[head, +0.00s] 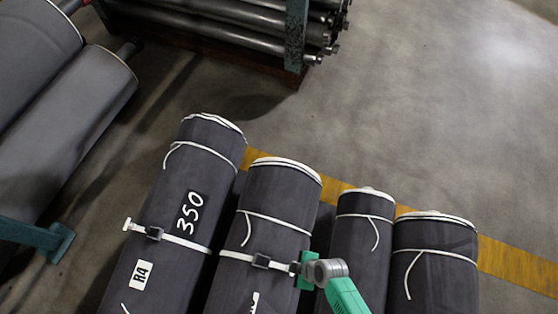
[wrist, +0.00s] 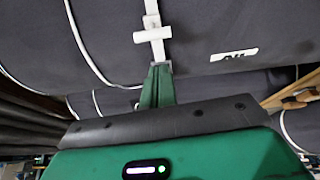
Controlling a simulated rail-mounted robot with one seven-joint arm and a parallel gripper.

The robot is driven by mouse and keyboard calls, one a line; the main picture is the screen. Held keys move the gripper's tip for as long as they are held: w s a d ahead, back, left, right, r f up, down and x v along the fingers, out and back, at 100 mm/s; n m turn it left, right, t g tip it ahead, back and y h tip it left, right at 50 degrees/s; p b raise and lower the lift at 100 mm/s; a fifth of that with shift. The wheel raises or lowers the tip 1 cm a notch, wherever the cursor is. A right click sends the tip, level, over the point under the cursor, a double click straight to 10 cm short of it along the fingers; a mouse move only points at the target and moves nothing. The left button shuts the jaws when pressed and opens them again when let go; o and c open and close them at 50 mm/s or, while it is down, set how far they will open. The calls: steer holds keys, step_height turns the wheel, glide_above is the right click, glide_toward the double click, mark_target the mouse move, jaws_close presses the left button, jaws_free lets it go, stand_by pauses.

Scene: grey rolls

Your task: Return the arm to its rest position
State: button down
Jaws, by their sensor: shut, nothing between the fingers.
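My gripper (head: 301,270) is at the right side of the second dark roll (head: 262,205) in the head view, by the end of that roll's white strap (head: 236,256). In the wrist view my gripper (wrist: 158,72) is green, its fingers together with nothing between them. The tips are just below a white strap end with a crosspiece (wrist: 152,35), close to a dark roll (wrist: 215,28). I cannot tell whether they touch. My green and grey arm comes up from the bottom edge of the head view.
A dark roll marked 350 (head: 200,165) lies to the left, with its own buckled strap. A rack of pipes (head: 240,20) stands at the top. The floor at right (head: 450,120) is clear beyond a yellow line.

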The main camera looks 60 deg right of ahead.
steer(key=shift+s+d, duration=0.25)
steer(key=shift+s, duration=0.6)
